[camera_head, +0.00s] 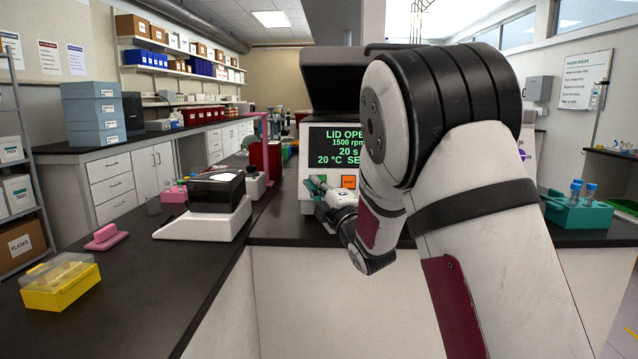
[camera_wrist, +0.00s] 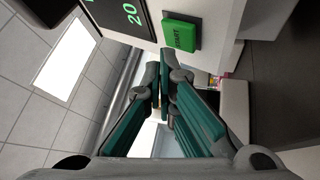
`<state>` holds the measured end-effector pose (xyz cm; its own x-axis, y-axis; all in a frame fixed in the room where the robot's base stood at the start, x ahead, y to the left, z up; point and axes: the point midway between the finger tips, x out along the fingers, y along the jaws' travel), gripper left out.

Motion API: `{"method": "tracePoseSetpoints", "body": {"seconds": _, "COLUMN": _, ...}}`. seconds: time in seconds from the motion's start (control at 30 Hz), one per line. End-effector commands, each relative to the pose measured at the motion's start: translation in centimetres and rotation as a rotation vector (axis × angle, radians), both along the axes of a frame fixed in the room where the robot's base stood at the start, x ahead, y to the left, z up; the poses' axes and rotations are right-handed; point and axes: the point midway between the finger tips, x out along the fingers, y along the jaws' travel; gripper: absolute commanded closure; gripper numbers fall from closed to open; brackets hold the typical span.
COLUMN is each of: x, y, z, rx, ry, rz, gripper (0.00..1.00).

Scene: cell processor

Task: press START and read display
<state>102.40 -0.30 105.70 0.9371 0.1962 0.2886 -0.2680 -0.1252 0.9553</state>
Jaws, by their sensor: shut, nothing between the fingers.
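The cell processor (camera_head: 305,160) stands on the dark bench with its dark lid (camera_head: 325,80) raised. Its display (camera_head: 335,147) shows green text: "LID OPE…", "1500 rpm", "20 s", "20 °C SE…"; my arm hides the right part. The green START button (camera_wrist: 181,36) shows sideways in the wrist view, beside part of the display (camera_wrist: 128,15). An orange button (camera_head: 348,182) is on the front panel. My gripper (camera_wrist: 164,78) is shut and empty, its tips close to the START button. I cannot tell if they touch it. In the head view my gripper (camera_head: 322,190) is at the panel's lower left.
On the left bench are a white device with a dark lid (camera_head: 205,222), a yellow box (camera_head: 58,285) and a pink item (camera_head: 106,237). A teal tube rack (camera_head: 577,213) stands at the right. My arm covers the middle right. Bare bench lies at the front left.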

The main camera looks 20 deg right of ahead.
Motion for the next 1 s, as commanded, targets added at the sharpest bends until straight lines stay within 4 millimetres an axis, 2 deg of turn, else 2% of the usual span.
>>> {"method": "tracePoseSetpoints", "body": {"seconds": 1.0, "x": 0.80, "y": -0.27, "z": -0.26, "rx": 0.000, "ry": 0.000, "rz": 0.000, "gripper": 1.00}}
